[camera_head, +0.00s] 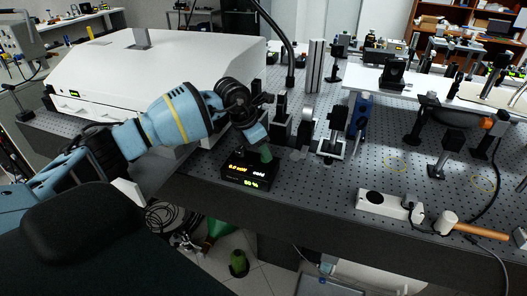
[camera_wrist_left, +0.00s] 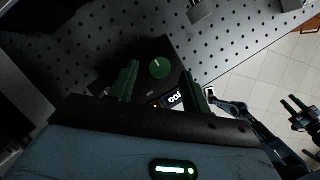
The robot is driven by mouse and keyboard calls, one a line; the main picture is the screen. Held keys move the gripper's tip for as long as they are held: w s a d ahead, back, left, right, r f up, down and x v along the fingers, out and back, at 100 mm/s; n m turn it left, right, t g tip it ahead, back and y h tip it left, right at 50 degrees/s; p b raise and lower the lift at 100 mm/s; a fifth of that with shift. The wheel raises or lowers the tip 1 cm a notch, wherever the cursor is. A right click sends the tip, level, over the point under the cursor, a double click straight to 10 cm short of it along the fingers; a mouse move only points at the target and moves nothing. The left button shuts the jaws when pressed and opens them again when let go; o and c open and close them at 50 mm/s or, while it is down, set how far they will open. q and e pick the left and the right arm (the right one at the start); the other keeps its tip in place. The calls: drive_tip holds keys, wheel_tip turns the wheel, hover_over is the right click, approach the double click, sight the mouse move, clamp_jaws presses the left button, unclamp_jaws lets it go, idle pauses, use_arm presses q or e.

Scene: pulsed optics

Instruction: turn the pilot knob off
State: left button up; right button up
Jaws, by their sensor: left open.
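The black controller box (camera_head: 248,172) sits near the front edge of the optical table, its lit display facing front. In the left wrist view the round green pilot knob (camera_wrist_left: 160,68) shows on the box, with a pale pointer line. My left gripper (camera_head: 264,150) is over the box in the head view. In the wrist view its two dark green fingers (camera_wrist_left: 161,84) are open and spread, the knob lying beyond the gap, apart from both. In the head view I cannot clearly make out the knob.
A large white housing (camera_head: 150,75) stands behind my left arm. Optical mounts (camera_head: 331,146) stand right of the box. A white power strip (camera_head: 383,206) and a wooden-handled mallet (camera_head: 468,228) lie farther right. Bare perforated tabletop (camera_head: 320,185) lies between.

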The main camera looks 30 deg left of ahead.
sight(255, 166)
use_arm(q)
drive_tip(key=v, duration=0.5)
drive_tip(key=shift+s+r, duration=0.15)
drive_tip(key=shift+r, duration=0.2)
drive_tip(key=s+d+f+n+t+h, duration=0.1)
drive_tip(key=s+d+f+n+h, duration=0.3)
drive_tip(key=d, duration=0.5)
drive_tip(key=s+d+f+n+t+h, duration=0.1)
drive_tip(key=s+d+f+n+h, duration=0.15)
drive_tip(key=d+h, duration=0.5)
drive_tip(key=s+d+f+n+h, duration=0.3)
drive_tip(key=s+d, duration=0.1)
drive_tip(key=d, duration=0.7)
drive_tip(key=s+a+f+n+t+y, duration=0.4)
drive_tip(key=f+n, duration=0.3)
drive_tip(key=n, duration=0.4)
drive_tip(key=s+a+f+n+t+y, duration=0.3)
drive_tip(key=f+n+t+y, duration=0.3)
drive_tip(key=n, duration=0.5)
drive_tip(key=s+a+f+n+g+y, duration=0.2)
drive_tip(key=s+f, duration=0.4)
drive_tip(key=s, duration=0.3)
drive_tip(key=s+a+f+n+g+y, duration=0.1)
drive_tip(key=s+f+n+g+y, duration=0.2)
drive_tip(key=s+f+n+g, duration=0.2)
drive_tip(key=s+f+n, duration=0.1)
drive_tip(key=s, duration=0.2)
drive_tip(key=shift+s+a+f+n, duration=0.3)
drive_tip(key=shift+s+a+n, duration=0.05)
drive_tip(key=shift+s+a, duration=0.05)
